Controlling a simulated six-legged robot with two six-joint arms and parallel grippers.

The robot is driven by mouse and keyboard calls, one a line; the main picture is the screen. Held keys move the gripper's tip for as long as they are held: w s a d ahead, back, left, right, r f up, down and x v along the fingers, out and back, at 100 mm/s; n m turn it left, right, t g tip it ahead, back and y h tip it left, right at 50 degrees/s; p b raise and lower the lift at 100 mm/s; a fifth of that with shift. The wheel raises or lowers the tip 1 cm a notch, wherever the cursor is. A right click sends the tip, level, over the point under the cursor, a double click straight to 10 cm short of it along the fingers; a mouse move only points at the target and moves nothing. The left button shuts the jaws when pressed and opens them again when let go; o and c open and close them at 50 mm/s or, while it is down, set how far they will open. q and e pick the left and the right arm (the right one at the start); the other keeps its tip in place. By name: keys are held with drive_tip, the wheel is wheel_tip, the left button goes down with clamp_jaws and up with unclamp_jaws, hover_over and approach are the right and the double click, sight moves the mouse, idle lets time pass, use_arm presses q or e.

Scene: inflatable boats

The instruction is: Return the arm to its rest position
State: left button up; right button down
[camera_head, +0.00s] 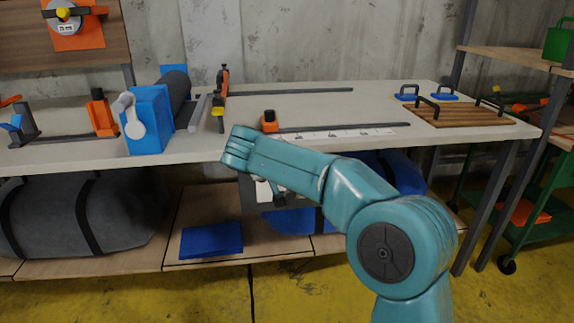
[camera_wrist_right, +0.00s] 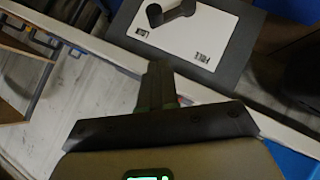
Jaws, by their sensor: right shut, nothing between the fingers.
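My right arm (camera_head: 290,165) is teal. It comes in from the lower right of the head view and reaches left across the front edge of the workbench (camera_head: 330,100). I cannot make out its gripper clearly in the head view. In the right wrist view, my right gripper (camera_wrist_right: 156,85) shows its dark fingers together, with nothing between them. My left arm and gripper are not in view.
On the bench are a blue box-shaped device (camera_head: 148,120), orange clamps and a wooden board (camera_head: 455,110) with black handles. Below are a grey bag (camera_head: 90,215) and a blue folded item (camera_head: 211,240).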

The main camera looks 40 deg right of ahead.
drive_tip(key=shift+s+a+r, duration=0.3)
drive_tip(key=shift+a+r, duration=0.1)
drive_tip(key=shift+a, duration=0.15)
